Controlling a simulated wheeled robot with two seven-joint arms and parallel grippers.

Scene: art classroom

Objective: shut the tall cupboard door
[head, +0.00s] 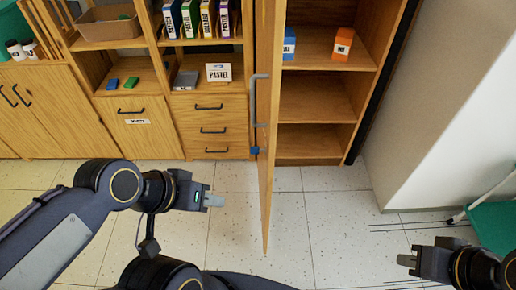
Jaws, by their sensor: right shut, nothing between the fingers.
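The tall cupboard (318,97) stands open at the back, right of centre. Its wooden door (267,190) sticks out towards me from the cupboard's left side and shows nearly edge-on. A grey bar handle (254,100) is on the door's left face, with a small blue piece (254,150) below it. My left gripper (213,199) is left of the door, apart from it; I cannot tell whether its fingers are open. My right gripper (406,260) is shut and empty, low on the right, well clear of the door.
Blue (289,46) and orange (342,44) boxes stand on a cupboard shelf. Left of the door is a shelf unit with drawers (210,124). A white wall (440,110) and a green object (494,226) bound the right side. Tiled floor (325,215) is clear before the cupboard.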

